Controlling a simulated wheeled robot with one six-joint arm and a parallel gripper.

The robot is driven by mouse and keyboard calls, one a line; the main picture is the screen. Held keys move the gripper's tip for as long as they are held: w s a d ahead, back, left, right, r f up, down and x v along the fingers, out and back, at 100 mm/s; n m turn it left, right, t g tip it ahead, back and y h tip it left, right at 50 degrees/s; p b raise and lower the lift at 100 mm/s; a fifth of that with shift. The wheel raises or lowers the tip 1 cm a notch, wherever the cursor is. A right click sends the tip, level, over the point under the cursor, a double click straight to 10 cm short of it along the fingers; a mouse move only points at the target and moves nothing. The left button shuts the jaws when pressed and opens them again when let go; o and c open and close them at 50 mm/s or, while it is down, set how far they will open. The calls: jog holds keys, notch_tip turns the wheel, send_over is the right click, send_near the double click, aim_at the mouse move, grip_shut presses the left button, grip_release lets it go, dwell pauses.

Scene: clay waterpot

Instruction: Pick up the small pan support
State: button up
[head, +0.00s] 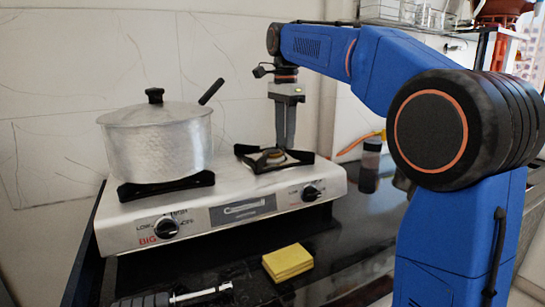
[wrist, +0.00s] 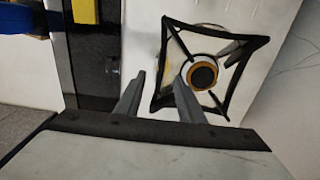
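The small pan support (head: 247,151) is a black, roughly square metal frame on the right burner of the stove. It also shows in the wrist view (wrist: 163,48), around a round burner cap (wrist: 203,75) with an orange-brown ring. My gripper (head: 285,147) points down at the support, its fingertips at or just above it. In the wrist view my gripper (wrist: 160,76) is open, its grey fingers apart on either side of the support's left bar. The right fingertip appears inside the frame and the left one outside. Contact cannot be told.
A lidded silver pot (head: 158,140) with a black handle stands on the stove's left burner. The silver stove (head: 235,212) has two black knobs in front. Yellow sponges (head: 287,262) lie on the dark counter. A dark-lidded jar (head: 370,160) stands right of the stove.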

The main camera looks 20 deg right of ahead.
jog(key=shift+d+f, duration=0.15)
jog(key=shift+f, duration=1.6)
jog(key=shift+d+f, duration=0.1)
jog(key=shift+f, duration=1.6)
grip_shut()
